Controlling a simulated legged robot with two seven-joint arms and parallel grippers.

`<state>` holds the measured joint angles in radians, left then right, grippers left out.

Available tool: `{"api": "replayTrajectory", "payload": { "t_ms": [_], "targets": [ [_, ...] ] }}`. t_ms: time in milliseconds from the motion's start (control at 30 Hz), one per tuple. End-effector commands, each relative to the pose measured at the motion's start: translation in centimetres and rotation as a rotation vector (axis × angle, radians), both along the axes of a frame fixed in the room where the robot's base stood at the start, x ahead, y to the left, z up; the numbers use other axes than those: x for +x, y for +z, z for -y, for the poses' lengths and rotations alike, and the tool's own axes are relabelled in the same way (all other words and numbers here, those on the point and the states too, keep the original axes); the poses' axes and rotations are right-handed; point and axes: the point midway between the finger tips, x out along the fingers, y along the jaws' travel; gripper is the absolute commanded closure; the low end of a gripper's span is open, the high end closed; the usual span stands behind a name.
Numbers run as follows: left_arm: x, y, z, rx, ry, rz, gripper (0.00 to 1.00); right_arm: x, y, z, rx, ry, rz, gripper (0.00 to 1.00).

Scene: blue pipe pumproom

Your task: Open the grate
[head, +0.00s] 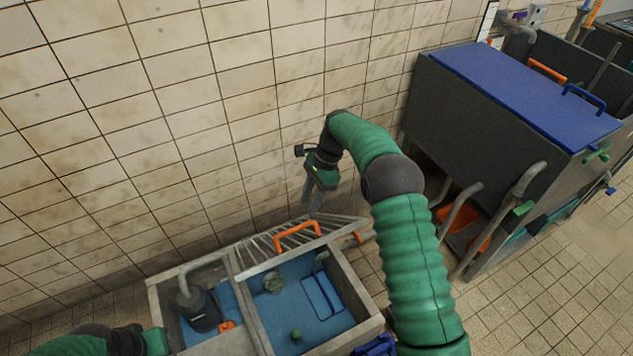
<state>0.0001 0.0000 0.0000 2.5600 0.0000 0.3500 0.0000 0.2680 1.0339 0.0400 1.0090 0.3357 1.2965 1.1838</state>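The grate (322,231) is a slatted metal panel with an orange handle (297,236). It stands tilted up along the wall side of a sunken basin (255,305), leaving the blue basin floor exposed. My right gripper (312,201) hangs just above the grate's upper edge, near the handle, with its fingers apart and nothing between them. I cannot tell whether a fingertip touches the grate. My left gripper (156,341) is at the bottom left, in front of the basin; its fingers are hidden.
The basin holds a dark pump (199,309) with a grey pipe, a round stone-like lump (273,281), a small green ball (296,335) and a blue frame (322,296). A tiled wall is behind. A large dark tank with a blue lid (525,90) stands right; tiled floor lies before it.

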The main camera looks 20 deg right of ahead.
Motion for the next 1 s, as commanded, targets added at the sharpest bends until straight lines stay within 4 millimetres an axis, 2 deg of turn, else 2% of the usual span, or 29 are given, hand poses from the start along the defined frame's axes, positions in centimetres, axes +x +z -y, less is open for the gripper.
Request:
{"api": "replayTrajectory", "payload": {
  "t_ms": [33, 100, 300, 833, 1000],
  "targets": [
    [0.0, 0.4, 0.0, 0.0, 0.0, 0.0, 0.64, 0.3, 1.6, 0.7, -0.001, -0.001, 0.004, 0.64],
    [0.0, 0.7, 0.0, 0.0, 0.0, 0.0, 0.64, 0.4, 3.3, 1.4, -0.001, -0.001, 0.004, 0.64],
    [0.0, 1.1, 0.0, 0.0, 0.0, 0.0, 0.64, 0.7, 6.2, 2.8, 0.001, -0.001, 0.001, 0.64],
    [0.0, 1.2, 0.0, 0.0, 0.0, 0.0, 0.64, 0.7, 6.7, 3.0, 0.0, 0.001, -0.001, 0.64],
    [0.0, 2.0, 0.0, 0.0, 0.0, 0.0, 0.64, 0.0, 8.0, 2.1, -0.034, 0.092, 0.05, 0.64]
  ]
}}
